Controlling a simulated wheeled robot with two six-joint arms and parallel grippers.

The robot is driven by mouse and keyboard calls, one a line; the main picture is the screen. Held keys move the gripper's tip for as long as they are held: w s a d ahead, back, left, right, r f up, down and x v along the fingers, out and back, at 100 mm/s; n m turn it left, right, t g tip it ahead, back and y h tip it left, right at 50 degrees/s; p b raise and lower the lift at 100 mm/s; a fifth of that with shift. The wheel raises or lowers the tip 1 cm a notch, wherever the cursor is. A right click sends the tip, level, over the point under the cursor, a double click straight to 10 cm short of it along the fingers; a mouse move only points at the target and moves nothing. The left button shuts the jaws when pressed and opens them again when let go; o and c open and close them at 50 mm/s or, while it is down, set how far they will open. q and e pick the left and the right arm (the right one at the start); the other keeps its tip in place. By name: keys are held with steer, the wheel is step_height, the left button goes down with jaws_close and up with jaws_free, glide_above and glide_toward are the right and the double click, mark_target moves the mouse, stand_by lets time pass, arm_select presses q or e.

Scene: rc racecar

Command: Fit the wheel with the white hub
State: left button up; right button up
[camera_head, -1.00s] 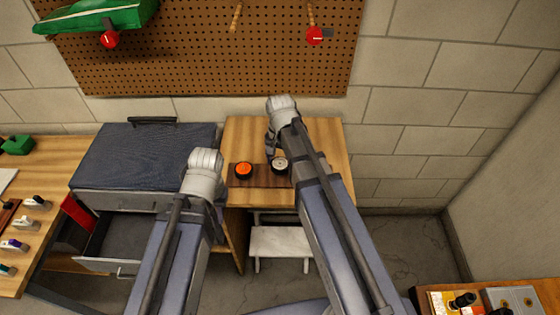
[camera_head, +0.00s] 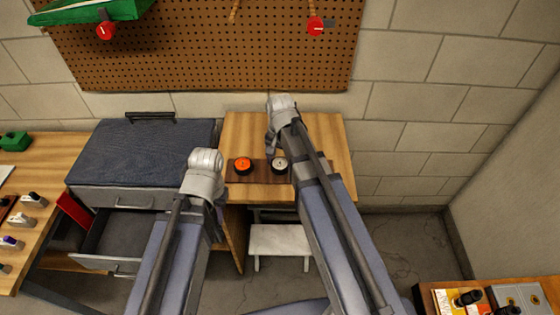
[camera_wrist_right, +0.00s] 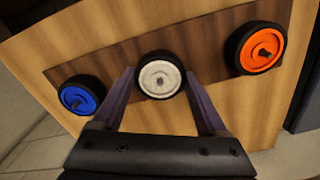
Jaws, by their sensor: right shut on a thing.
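The wheel with the white hub (camera_head: 280,163) has a black tyre and sits at a dark wooden strip (camera_head: 262,175) on the wooden table. In the right wrist view this white-hub wheel (camera_wrist_right: 160,76) is between the fingers of my right gripper (camera_wrist_right: 159,73), which is shut on it. An orange-hub wheel (camera_head: 243,165) is to its left in the head view. A blue-hub wheel (camera_wrist_right: 82,95) shows at the strip's other end in the wrist view. My left gripper (camera_head: 213,192) is left of the table; its fingers are hidden by its wrist.
A dark-topped cabinet (camera_head: 140,158) with an open drawer (camera_head: 125,235) stands left of the table. A pegboard (camera_head: 200,60) hangs behind. A white stool (camera_head: 280,240) stands below. A side bench (camera_head: 50,165) is at the far left, another surface at lower right.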

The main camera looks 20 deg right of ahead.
steer(key=shift+f, duration=0.15)
steer(key=o, duration=1.2)
steer(key=shift+o, duration=0.2)
step_height(320, 180, up, 8)
steer(key=p, duration=0.7)
steer(key=shift+p, duration=0.35)
steer(key=shift+f, duration=0.15)
